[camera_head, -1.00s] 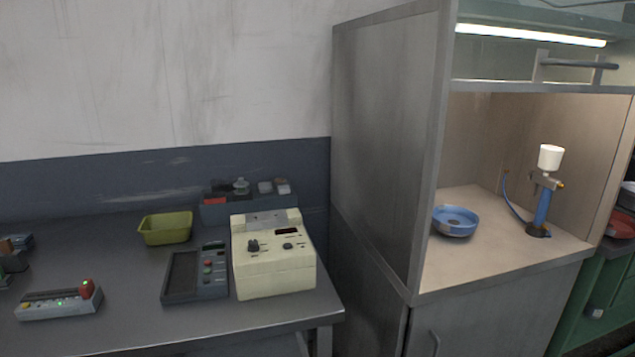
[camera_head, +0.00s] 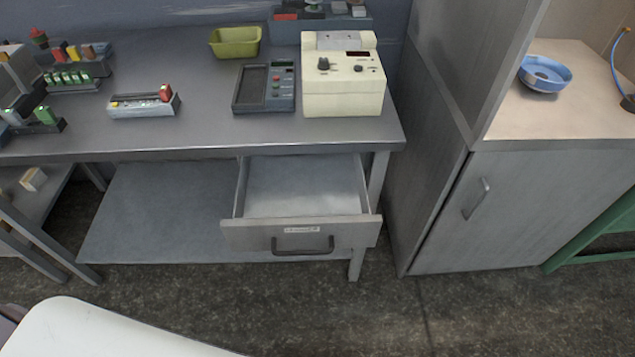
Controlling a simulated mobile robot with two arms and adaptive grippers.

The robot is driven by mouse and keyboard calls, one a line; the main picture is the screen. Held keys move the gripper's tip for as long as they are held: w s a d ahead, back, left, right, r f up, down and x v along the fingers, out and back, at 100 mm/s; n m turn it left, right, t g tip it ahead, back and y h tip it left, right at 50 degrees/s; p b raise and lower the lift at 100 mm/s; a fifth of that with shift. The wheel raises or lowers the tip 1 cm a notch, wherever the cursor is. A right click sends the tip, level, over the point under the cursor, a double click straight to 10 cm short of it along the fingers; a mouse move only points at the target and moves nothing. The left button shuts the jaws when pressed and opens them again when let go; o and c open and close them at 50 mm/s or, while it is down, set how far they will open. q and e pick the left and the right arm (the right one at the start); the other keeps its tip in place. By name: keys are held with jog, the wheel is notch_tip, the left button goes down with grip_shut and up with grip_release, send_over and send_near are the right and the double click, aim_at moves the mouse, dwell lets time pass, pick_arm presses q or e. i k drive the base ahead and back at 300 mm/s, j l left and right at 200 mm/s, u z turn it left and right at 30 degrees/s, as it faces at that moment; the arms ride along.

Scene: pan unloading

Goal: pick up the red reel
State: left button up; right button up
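I see no red reel that I can make out in the head view. A blue round dish or reel (camera_head: 545,74) lies on the pale surface of the cabinet at the right. A small device with a red part (camera_head: 144,102) sits on the grey workbench. Neither of my grippers is in view.
The grey workbench (camera_head: 200,140) holds a green bin (camera_head: 235,42), a dark keypad device (camera_head: 264,88) and a cream instrument (camera_head: 343,82). Its drawer (camera_head: 300,235) stands open and looks empty. The grey cabinet door (camera_head: 500,210) is shut.

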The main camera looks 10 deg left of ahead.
aim_at(38, 38)
jog(key=u, duration=1.8)
jog(key=i+j, duration=0.1)
jog(key=j, duration=0.25)
jog(key=i+j, duration=0.15)
jog(key=j, duration=0.2)
jog(key=i+j, duration=0.1)
jog(key=j, duration=0.3)
jog(key=i+j, duration=0.1)
jog(key=j, duration=0.25)
